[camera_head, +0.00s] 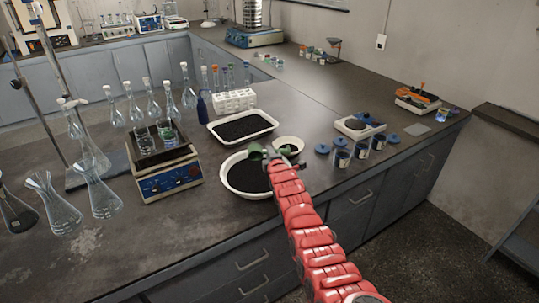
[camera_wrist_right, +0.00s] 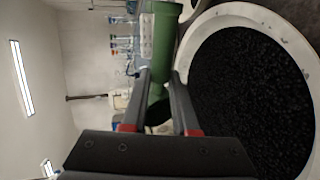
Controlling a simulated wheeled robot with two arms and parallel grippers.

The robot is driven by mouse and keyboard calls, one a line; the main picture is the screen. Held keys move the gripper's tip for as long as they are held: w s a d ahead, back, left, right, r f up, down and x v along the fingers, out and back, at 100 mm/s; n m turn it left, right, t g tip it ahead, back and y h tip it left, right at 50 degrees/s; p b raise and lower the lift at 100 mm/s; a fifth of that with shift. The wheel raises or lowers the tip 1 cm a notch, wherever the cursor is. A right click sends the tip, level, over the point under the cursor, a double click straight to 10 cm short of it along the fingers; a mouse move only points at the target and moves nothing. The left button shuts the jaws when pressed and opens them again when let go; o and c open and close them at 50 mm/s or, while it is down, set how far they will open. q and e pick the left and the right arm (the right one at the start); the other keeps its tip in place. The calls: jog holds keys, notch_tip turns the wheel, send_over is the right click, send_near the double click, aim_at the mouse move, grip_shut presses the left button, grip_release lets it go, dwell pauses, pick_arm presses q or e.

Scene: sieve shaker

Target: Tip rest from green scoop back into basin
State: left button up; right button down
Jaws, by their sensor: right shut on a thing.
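My right gripper (camera_head: 274,156) is shut on the green scoop (camera_head: 255,149). In the right wrist view the green scoop (camera_wrist_right: 164,40) runs between the two fingers (camera_wrist_right: 160,76). The scoop is over the far right part of the white basin (camera_head: 236,192), near its rim. The basin holds black grains, and its rim and grains fill the right side of the wrist view (camera_wrist_right: 240,14). I cannot tell whether the scoop holds any grains. My left gripper is not in view.
A small white bowl (camera_head: 299,143) stands just right of the gripper. A white tray of black grains (camera_head: 270,119) lies behind the basin. Dark jars and blue lids (camera_head: 342,160) are to the right.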

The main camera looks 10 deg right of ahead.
jog(key=shift+w+r+g+p, duration=0.3)
jog(key=shift+r+p, duration=0.3)
jog(key=shift+p, duration=0.2)
jog(key=shift+d+f+g, duration=0.1)
jog(key=shift+g, duration=0.3)
jog(key=shift+w+g, duration=0.1)
jog(key=shift+g, duration=0.2)
jog(key=shift+g+b, duration=0.3)
jog(key=g+b, duration=0.1)
jog(key=b, duration=0.8)
jog(key=shift+w+f, duration=0.25)
jog(key=shift+f, duration=0.05)
jog(key=shift+r+b, duration=0.1)
jog(key=shift+b, duration=0.25)
jog(key=shift+s+r, duration=0.1)
jog(key=shift+r, duration=0.1)
